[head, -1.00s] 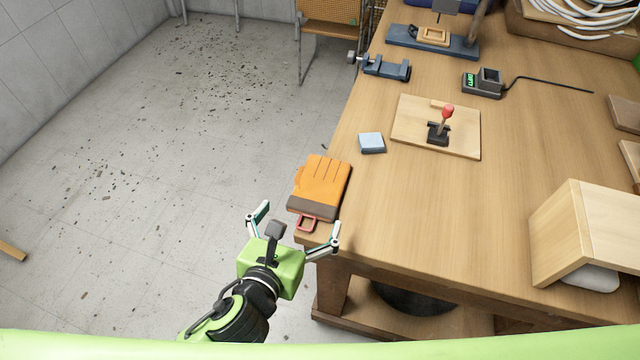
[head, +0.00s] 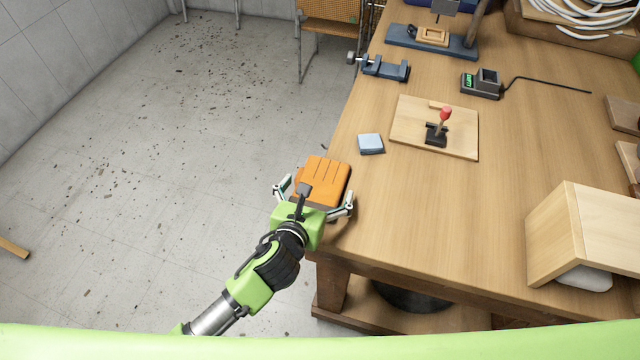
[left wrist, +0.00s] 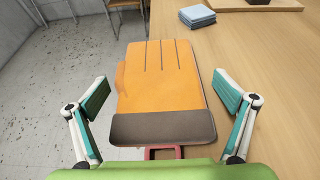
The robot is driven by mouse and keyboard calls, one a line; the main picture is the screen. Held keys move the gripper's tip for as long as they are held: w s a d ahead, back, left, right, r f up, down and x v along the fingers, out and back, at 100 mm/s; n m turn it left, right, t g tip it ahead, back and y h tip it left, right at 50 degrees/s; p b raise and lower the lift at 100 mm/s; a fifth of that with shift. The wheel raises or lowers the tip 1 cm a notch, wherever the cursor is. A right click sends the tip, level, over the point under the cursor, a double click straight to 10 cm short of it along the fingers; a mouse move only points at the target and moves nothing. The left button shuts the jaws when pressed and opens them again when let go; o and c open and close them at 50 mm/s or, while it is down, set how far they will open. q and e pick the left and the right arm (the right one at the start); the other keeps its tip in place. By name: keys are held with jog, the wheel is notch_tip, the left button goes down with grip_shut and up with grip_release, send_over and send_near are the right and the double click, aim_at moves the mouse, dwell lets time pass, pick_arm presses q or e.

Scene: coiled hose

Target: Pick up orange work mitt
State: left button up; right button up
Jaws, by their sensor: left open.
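The orange work mitt (head: 324,178) lies flat on the left edge of the wooden table, its dark cuff toward me. In the left wrist view the mitt (left wrist: 160,80) fills the middle, with its dark brown cuff and a red loop (left wrist: 163,153) nearest my gripper. My left gripper (head: 313,194) is open at the cuff end. Its fingers (left wrist: 168,103) stand apart on either side of the mitt, with a gap on each side. The gripper hides much of the cuff in the head view. My right gripper is not in view.
A board with a red-knobbed lever (head: 437,130) and a blue clamp (head: 385,67) are farther back.

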aim_at(318, 189)
pick_arm(q)
jog(key=c, duration=1.2)
jog(key=shift+r, duration=0.15)
jog(key=shift+w+r, duration=0.1)
jog(key=shift+r, duration=0.15)
notch_tip(318, 189, up, 3)
jog(key=shift+f+b, duration=0.1)
jog(key=shift+b, duration=0.2)
jog(key=a+r, duration=0.3)
jog(key=r, duration=0.1)
jog(key=a+r, duration=0.2)
jog(key=shift+s+a, duration=0.25)
jog(key=shift+a, duration=0.1)
jog(key=a+r+b, duration=0.1)
jog(key=a+r, duration=0.2)
jog(key=a, duration=0.5)
jog(key=shift+s+a+r+b, duration=0.15)
jog(key=shift+s+r+b, duration=0.1)
jog(key=shift+s+b, duration=0.15)
